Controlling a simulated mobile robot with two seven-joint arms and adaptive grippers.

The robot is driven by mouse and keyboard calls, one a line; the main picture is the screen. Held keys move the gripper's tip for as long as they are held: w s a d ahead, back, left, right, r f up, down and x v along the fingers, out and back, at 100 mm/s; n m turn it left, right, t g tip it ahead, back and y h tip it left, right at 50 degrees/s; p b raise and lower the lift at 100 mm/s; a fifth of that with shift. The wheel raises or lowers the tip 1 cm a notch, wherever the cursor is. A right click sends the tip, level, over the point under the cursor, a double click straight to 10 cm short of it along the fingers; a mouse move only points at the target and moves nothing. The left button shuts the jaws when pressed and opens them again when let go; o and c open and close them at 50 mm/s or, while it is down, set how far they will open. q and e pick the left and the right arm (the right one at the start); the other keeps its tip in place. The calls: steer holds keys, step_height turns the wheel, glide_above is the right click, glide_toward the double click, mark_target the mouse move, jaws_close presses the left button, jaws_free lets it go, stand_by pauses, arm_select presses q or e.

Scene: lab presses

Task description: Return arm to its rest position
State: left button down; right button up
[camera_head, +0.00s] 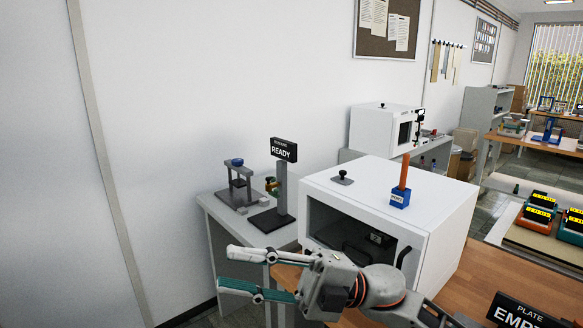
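My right gripper (228,268) reaches in from the lower right, with its fingers pointing left. Its two fingers are apart, and nothing shows between them. It is in front of the white box-shaped machine (448,230) and the grey side table (222,233). My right forearm covers the lower front of the machine and part of the wooden table (500,275). My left gripper is not in view.
A black READY sign (284,149) on a post and a small press (238,182) stand on the side table. A blue block (400,198) with an orange stick sits on the machine. An EMPTY plate sign (525,315) is at lower right. The left wall is bare.

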steer(key=w+d+f+m+t+h, duration=0.1)
steer(key=w+d+f+m+t, duration=0.3)
steer(key=m+t, duration=0.45)
steer(key=w+d+f+m+t, duration=0.2)
steer(key=w+f+m+t, duration=0.3)
steer(key=m+t, duration=0.3)
steer(key=w+d+f+m+t+h, duration=0.1)
steer(key=d+f+m+t+h, duration=0.3)
steer(key=f, duration=0.3)
steer(key=d+f+m+t+h, duration=0.2)
steer(key=d+f+m+h, duration=0.25)
steer(key=f+h, duration=0.2)
steer(key=s+d+f+m+g+h, duration=0.2)
steer(key=s+d+f, duration=0.3)
steer(key=f, duration=0.5)
steer(key=s+d+f+m+g+h, duration=0.3)
steer(key=s+d+f, duration=0.2)
steer(key=s+f, duration=0.3)
steer(key=s+d+f+m+g+h, duration=0.2)
steer(key=s+d+f, duration=0.3)
steer(key=f, duration=0.7)
steer(key=shift+s+f+h, duration=0.15)
steer(key=shift+s+h, duration=0.6)
steer(key=shift+s, duration=0.15)
steer(key=shift+g, duration=0.25)
